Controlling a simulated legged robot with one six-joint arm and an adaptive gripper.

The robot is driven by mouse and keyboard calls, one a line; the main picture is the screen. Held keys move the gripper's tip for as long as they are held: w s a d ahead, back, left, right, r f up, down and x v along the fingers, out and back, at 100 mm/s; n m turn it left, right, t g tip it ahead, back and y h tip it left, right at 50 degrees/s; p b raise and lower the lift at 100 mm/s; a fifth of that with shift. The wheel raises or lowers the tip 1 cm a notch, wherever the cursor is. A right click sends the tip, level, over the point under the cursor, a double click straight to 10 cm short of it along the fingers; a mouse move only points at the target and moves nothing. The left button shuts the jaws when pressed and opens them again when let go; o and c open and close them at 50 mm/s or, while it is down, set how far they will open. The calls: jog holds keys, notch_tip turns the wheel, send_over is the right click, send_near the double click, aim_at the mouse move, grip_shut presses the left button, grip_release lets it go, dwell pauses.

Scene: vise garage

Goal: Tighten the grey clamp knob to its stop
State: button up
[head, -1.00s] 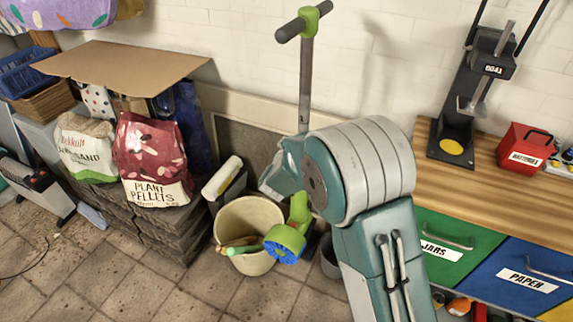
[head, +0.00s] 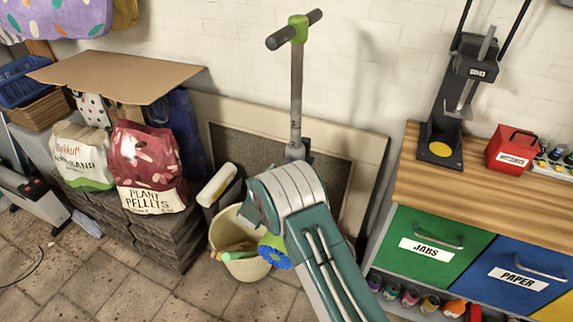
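I cannot make out a grey clamp knob or a vise in the head view. My teal and grey arm fills the lower middle and hides part of what is behind it. No gripper fingers can be made out, and I cannot see anything held.
A handlebar (head: 294,31) on a post stands behind my arm. A cream bucket (head: 246,268) stands left of the arm. Left are sand (head: 82,160) and pellet bags (head: 147,170). Right is a wooden bench (head: 470,187) with a black lever device (head: 438,150) and red toolbox (head: 509,149).

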jog(key=shift+x, duration=1.6)
jog(key=c, duration=1.1)
jog(key=shift+c, duration=0.2)
